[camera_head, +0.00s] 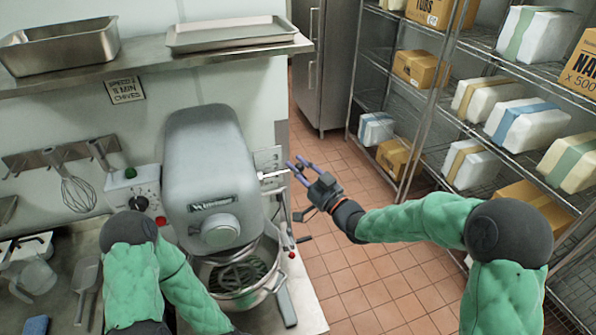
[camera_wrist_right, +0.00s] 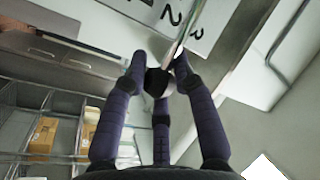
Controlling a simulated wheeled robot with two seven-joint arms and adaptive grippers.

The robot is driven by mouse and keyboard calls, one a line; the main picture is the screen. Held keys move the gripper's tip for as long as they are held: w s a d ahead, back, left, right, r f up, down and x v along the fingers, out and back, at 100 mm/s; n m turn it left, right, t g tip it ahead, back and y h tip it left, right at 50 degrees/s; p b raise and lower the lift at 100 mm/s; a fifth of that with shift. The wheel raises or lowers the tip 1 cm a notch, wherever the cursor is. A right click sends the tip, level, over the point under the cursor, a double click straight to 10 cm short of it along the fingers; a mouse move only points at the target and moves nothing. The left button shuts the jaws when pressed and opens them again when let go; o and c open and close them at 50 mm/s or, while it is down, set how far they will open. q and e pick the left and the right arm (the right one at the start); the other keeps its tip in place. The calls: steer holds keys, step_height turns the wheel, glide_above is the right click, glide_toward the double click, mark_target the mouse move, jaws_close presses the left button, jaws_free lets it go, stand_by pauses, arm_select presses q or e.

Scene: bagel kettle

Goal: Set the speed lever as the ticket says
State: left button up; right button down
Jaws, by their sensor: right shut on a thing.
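The grey mixer (camera_head: 205,150) stands on the counter. Its speed lever (camera_head: 275,175) sticks out from the right side, by a pale speed plate (camera_head: 268,158). In the wrist view, the lever's dark knob (camera_wrist_right: 157,82) sits between the fingers of my right gripper (camera_wrist_right: 160,70), which is shut on it. The plate (camera_wrist_right: 172,12) shows a 2 and another mark there. My right gripper also shows in the head view (camera_head: 297,166), at the lever's end. The ticket (camera_head: 125,90) on the wall seems to read speed 2, with minutes and chives below. My left gripper is out of view.
The mixer bowl (camera_head: 238,270) with a beater and green bits is below the head. A control box (camera_head: 133,188) with a dial stands left of the mixer. Wire shelves (camera_head: 430,120) with boxes stand at right. The tiled floor (camera_head: 375,280) between is clear.

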steer(key=shift+s+a+f, duration=0.1)
steer(key=shift+f, duration=0.4)
steer(key=c, duration=1.1)
jaws_free()
steer(key=shift+o, duration=0.7)
steer(key=shift+r, duration=0.25)
steer(key=v, duration=1.2)
